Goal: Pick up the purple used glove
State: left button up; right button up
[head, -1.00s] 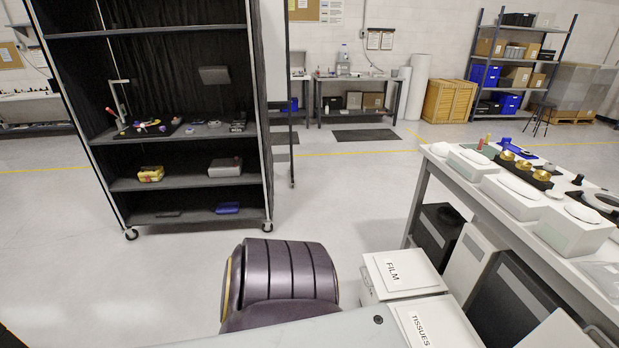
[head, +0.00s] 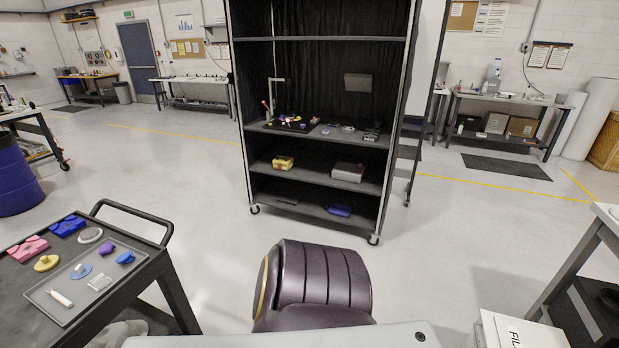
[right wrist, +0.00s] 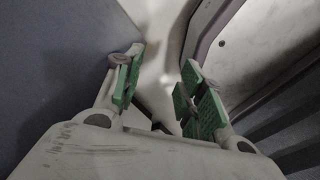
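A small crumpled purple thing (head: 107,248), which looks like the purple used glove, lies on the grey tray (head: 50,303) of the black cart at the lower left of the head view. It is too small there to make out its shape fully. My right gripper (right wrist: 158,88) shows in the right wrist view. Its green-padded fingers are apart with nothing between them, far from any glove in that view. My left gripper is not in view.
The black cart (head: 165,258) also carries pink and blue folded things, a yellow disc and a white tube. A black shelf unit (head: 310,210) stands ahead. A blue barrel (head: 14,180) is at the left. A white bench (head: 606,214) is at the right edge. Open floor lies between.

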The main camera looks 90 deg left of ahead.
aim_at(106, 249)
jog(key=u, duration=0.55)
jog(key=l+u, duration=0.1)
jog(key=u, duration=1)
jog(key=l+u, duration=0.15)
jog(key=u, duration=0.4)
jog(key=l+u, duration=0.1)
jog(key=u, duration=1.05)
jog(key=l+u, duration=0.1)
jog(key=u, duration=1)
jog(key=k, duration=0.05)
